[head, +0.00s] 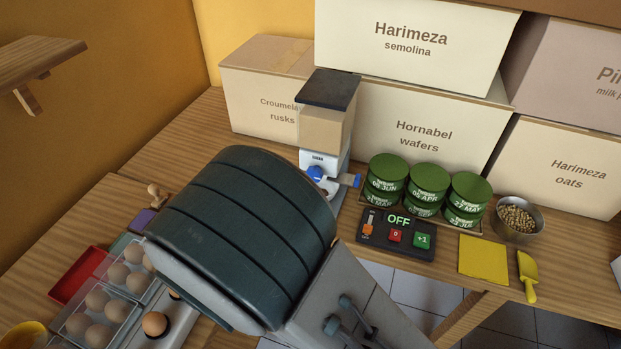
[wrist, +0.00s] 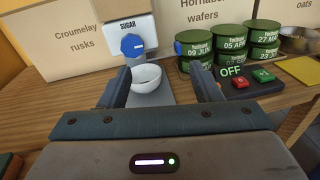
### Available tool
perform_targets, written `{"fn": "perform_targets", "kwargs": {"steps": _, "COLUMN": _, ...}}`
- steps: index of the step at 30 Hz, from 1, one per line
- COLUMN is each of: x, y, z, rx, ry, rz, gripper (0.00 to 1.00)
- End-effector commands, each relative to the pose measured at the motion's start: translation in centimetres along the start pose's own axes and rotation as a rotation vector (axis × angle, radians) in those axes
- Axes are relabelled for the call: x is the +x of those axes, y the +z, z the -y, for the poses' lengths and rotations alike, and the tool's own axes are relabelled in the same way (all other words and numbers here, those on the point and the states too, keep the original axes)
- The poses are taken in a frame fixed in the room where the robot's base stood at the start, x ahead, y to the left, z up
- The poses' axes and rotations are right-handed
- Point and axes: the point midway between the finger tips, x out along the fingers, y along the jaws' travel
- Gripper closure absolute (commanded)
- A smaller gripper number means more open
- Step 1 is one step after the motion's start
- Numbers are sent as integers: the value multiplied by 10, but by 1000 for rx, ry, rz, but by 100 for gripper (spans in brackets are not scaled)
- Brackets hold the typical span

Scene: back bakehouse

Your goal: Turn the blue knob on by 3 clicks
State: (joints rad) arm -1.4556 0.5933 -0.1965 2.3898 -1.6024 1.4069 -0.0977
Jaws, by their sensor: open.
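The blue knob (wrist: 132,45) is on the front of the white dispenser (wrist: 122,28) labelled SUGAR, with a pale mark on its face. In the head view the knob (head: 315,173) shows at the foot of the dispenser (head: 326,130), just past my arm. My gripper (wrist: 162,88) is open, its two fingers apart and pointing toward the dispenser. The knob lies beyond the fingertips, nearer the left finger, and looks untouched. A white bowl (wrist: 147,78) stands below the knob, seen between the fingers. My arm hides the fingers in the head view.
Stacked green cans (head: 428,178) stand right of the dispenser, behind a dark panel (head: 376,243) reading OFF. A small blue piece (head: 357,181) sits beside the cans. Boxes (head: 410,120) close off the back. Eggs (head: 97,298) lie at the left front.

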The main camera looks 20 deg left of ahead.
Motion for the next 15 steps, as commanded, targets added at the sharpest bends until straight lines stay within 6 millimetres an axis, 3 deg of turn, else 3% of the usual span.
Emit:
{"fn": "perform_targets", "kwargs": {"steps": 3, "x": -16, "y": -7, "z": -21, "rx": -53, "ry": 104, "rz": 32, "gripper": 42}}
{"fn": "perform_targets", "kwargs": {"steps": 7, "x": -19, "y": -9, "z": -29, "rx": -71, "ry": 144, "rz": 44, "gripper": 42}}
{"fn": "perform_targets", "kwargs": {"steps": 11, "x": -4, "y": -8, "z": -31, "rx": -71, "ry": 143, "rz": 45, "gripper": 42}}
{"fn": "perform_targets", "kwargs": {"steps": 15, "x": 24, "y": -6, "z": -35, "rx": -70, "ry": 141, "rz": 45, "gripper": 42}}
